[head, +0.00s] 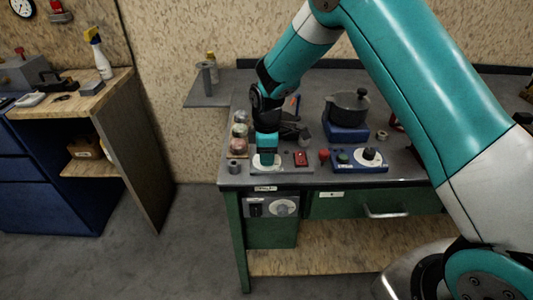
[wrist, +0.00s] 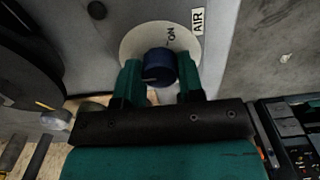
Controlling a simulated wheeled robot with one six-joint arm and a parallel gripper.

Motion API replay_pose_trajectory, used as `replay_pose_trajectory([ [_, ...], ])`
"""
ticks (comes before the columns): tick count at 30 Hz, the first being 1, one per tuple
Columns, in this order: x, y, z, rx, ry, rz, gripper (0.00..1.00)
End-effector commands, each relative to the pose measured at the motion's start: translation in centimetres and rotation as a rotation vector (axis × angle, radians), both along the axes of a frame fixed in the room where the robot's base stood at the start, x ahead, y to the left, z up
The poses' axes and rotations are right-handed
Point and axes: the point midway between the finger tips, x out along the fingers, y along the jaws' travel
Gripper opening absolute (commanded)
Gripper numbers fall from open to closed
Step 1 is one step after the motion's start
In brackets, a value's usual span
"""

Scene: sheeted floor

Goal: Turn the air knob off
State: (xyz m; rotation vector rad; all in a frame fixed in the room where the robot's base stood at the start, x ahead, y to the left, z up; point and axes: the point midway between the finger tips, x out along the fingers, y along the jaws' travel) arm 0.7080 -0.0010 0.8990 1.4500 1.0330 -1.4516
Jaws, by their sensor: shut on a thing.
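The air knob (wrist: 159,65) is a dark blue round knob on a pale disc (wrist: 130,44) marked "ON", beside a white "AIR" label (wrist: 199,20). My gripper (wrist: 160,75) has its two green fingers on either side of the knob and is shut on it. A short light mark shows on the knob, but I cannot tell its setting. In the head view my gripper (head: 266,158) points down onto the pale disc at the front left of the bench, and the knob is hidden there.
A red switch (head: 301,158), a blue control box (head: 358,159) and a pot (head: 347,107) on a blue base stand to the right. Several jars (head: 239,131) stand close left of my gripper. The bench's front edge is just below.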

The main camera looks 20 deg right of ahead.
Motion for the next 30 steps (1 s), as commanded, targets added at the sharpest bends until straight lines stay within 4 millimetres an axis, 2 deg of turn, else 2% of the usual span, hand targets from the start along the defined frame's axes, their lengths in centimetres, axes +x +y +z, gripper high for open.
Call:
replay_pose_trajectory([
  [17,0.14,-0.04,0.13,0.0,-0.004,0.035,0.12],
  [18,0.14,-0.04,0.14,0.0,-0.004,0.035,0.38],
  [21,0.12,-0.02,0.12,0.0,-0.004,0.035,0.6],
  [30,0.06,0.01,0.14,0.0,-0.002,0.035,0.61],
])
